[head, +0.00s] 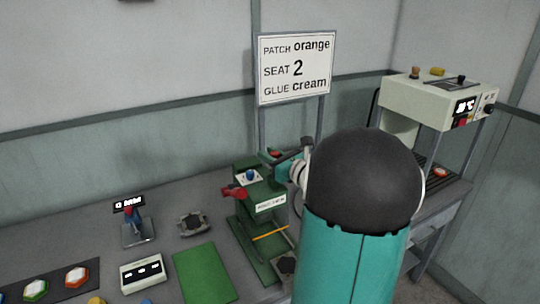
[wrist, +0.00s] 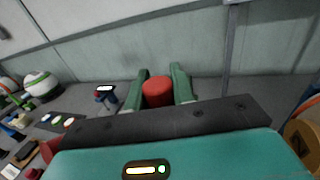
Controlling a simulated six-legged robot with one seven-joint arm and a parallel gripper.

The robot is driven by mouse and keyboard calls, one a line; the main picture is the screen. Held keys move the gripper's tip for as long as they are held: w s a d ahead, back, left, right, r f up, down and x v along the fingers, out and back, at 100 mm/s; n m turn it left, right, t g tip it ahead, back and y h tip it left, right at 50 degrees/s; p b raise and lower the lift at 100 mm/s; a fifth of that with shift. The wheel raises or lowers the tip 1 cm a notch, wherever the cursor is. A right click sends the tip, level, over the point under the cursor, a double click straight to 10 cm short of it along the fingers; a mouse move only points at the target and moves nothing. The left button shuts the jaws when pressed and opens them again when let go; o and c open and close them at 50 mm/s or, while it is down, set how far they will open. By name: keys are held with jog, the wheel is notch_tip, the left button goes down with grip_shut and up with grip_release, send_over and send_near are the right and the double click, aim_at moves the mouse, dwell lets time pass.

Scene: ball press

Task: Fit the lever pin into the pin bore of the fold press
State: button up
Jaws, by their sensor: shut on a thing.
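The green fold press (head: 252,225) stands on the bench, with a white label on its front, a blue knob on top and a red knob at its left. My gripper (wrist: 160,88) has its two green fingers closed on the red cylindrical end of the lever pin (wrist: 157,93). In the head view my gripper (head: 283,158) is at the upper right of the press head, and a bit of red shows between the fingers. The rest of the pin and the pin bore are hidden. I cannot tell whether pin and press touch.
A sign (head: 296,68) reads patch orange, seat 2, glue cream. A cream machine (head: 430,105) stands at the right. A green mat (head: 204,274), a small dark fixture (head: 193,223), a small stand (head: 137,231) and a three-slot box (head: 143,272) lie left of the press.

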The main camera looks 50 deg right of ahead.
jog(key=shift+f, duration=2.4)
dwell(0.4)
jog(key=o, duration=1.1)
jog(key=s, duration=1.3)
jog(key=shift+s+a, duration=0.35)
